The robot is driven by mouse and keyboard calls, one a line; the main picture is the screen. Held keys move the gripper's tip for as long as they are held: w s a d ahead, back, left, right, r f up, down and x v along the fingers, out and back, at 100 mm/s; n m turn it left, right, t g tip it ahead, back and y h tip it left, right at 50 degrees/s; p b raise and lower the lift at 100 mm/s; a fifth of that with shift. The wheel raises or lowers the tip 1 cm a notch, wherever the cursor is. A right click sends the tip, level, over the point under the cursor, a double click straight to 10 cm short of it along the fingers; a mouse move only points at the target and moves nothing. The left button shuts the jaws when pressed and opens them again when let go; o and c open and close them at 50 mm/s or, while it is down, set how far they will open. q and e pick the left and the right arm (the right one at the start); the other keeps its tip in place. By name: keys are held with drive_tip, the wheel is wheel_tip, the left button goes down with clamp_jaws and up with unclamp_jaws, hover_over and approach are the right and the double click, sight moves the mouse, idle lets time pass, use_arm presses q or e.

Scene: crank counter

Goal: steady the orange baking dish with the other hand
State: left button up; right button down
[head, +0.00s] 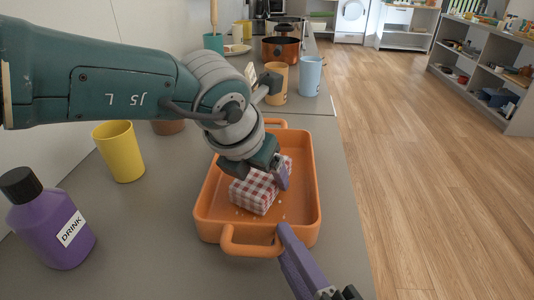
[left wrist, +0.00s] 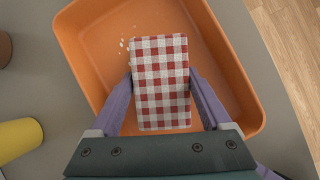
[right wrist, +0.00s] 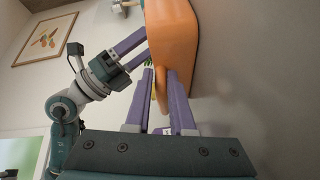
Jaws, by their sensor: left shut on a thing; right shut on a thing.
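The orange baking dish (head: 206,214) stands on the grey counter, with a handle at its near end and one at its far end. My left gripper (head: 264,184) reaches down into the dish and is shut on a red-and-white checked block (left wrist: 160,110). The left wrist view shows one purple finger on each side of the block. My right gripper (head: 286,240) is shut on the dish at the right end of its near handle (head: 244,247). The right wrist view shows the orange wall (right wrist: 174,45) between and beyond the fingers; the exact grip is partly hidden.
Small white crumbs (left wrist: 124,45) lie in the dish. A purple drink bottle (head: 52,222) and a yellow cup (head: 119,152) stand to the left. An orange cup (head: 277,84), a blue cup (head: 311,76) and a pot (head: 281,50) stand behind. The counter's right edge is close to the dish.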

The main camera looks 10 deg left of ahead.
use_arm(q)
drive_tip(key=shift+f, duration=0.3)
drive_tip(key=shift+r, duration=4.05)
drive_tip(key=shift+a+x, duration=0.15)
drive_tip(key=shift+x, duration=0.75)
drive_tip(key=shift+a+x, duration=0.1)
drive_tip(key=shift+x, duration=0.75)
drive_tip(key=shift+f, duration=0.1)
drive_tip(key=shift+f, duration=1.95)
